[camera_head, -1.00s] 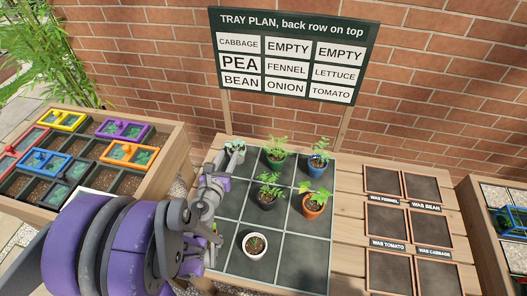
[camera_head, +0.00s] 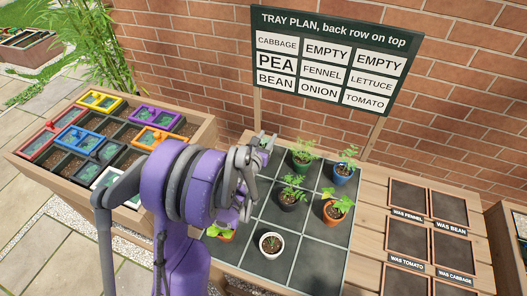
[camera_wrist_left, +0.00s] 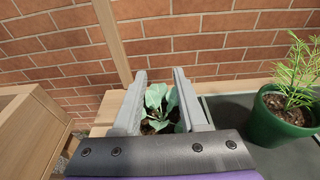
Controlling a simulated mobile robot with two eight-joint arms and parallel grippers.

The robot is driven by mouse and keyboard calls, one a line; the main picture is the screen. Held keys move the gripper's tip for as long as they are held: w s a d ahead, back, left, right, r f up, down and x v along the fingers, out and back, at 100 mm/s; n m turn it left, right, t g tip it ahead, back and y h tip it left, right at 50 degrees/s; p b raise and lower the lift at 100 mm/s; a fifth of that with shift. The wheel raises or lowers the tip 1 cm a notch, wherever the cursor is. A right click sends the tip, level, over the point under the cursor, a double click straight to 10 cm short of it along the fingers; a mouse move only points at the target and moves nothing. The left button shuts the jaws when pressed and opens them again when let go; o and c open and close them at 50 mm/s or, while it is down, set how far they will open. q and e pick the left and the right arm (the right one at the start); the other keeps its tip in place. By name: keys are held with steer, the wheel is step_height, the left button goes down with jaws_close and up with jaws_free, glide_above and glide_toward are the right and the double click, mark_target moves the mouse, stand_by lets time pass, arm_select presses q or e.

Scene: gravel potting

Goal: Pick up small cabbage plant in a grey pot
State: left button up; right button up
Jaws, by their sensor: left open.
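The small cabbage plant (camera_wrist_left: 158,102) has broad pale green leaves. In the left wrist view it sits between the two fingers of my left gripper (camera_wrist_left: 158,82), with some dark soil showing. Its pot is mostly hidden by the gripper body, so its colour does not show clearly now. In the head view my left gripper (camera_head: 264,140) is at the back left cell of the tray (camera_head: 262,190), and only a little of the plant's green shows there. The gripper is open, with a gap beside the leaves. My right gripper is out of view.
A green pot (camera_head: 302,163) stands right of the cabbage. Blue (camera_head: 344,175), black (camera_head: 288,202), orange (camera_head: 333,215) and white (camera_head: 270,246) pots stand on other cells. The plan sign (camera_head: 330,60) and brick wall are behind. A planter with coloured frames (camera_head: 100,100) is at left.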

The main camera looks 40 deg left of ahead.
arm_select(q)
jaws_close()
stand_by(1.4)
